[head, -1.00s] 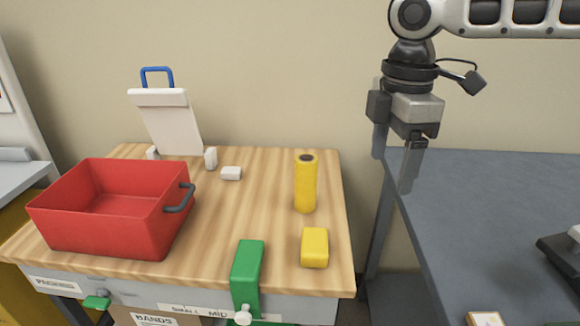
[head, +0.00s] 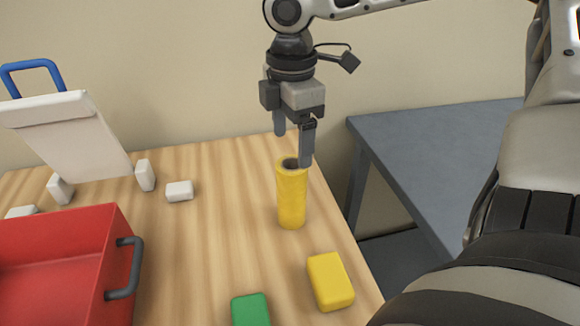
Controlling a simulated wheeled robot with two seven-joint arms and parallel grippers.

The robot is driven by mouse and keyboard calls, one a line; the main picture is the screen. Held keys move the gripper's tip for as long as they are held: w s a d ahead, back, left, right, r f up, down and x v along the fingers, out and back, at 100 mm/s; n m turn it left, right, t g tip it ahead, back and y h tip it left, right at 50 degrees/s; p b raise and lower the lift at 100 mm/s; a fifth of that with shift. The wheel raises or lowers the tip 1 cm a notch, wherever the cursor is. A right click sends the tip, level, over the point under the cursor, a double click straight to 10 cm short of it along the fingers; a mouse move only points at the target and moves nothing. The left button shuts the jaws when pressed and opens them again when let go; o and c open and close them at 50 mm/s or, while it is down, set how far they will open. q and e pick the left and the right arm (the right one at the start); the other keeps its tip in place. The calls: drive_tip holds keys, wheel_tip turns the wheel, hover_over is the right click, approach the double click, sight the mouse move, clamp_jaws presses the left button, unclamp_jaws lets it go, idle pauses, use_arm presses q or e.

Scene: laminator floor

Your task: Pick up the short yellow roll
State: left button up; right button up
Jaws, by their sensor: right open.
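The short yellow roll (head: 291,200) stands upright on the wooden table, with a dark hole in its top end. My right gripper (head: 293,148) points down just above and at the top of the roll, with its fingers apart. One finger overlaps the right side of the roll's rim in the picture; I cannot tell whether it touches. The other finger is above the rim to the left, seemingly behind it. My left gripper is not in view.
A yellow block (head: 330,281) and a green piece (head: 250,310) are in front of the roll. A red bin (head: 70,265) with a grey handle is at left. Small white blocks (head: 179,191) and a white clipboard-like stand (head: 70,135) are behind. A grey table (head: 430,150) is at right.

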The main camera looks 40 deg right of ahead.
sight(291, 164)
drive_tip(key=f, duration=0.8)
drive_tip(key=shift+w+d+f+b, duration=0.15)
drive_tip(key=shift+d+f+b, duration=0.05)
drive_tip(key=shift+f+b, duration=0.1)
drive_tip(key=shift+r, duration=0.1)
drive_tip(key=c, duration=1.6)
drive_tip(key=shift+r, duration=0.1)
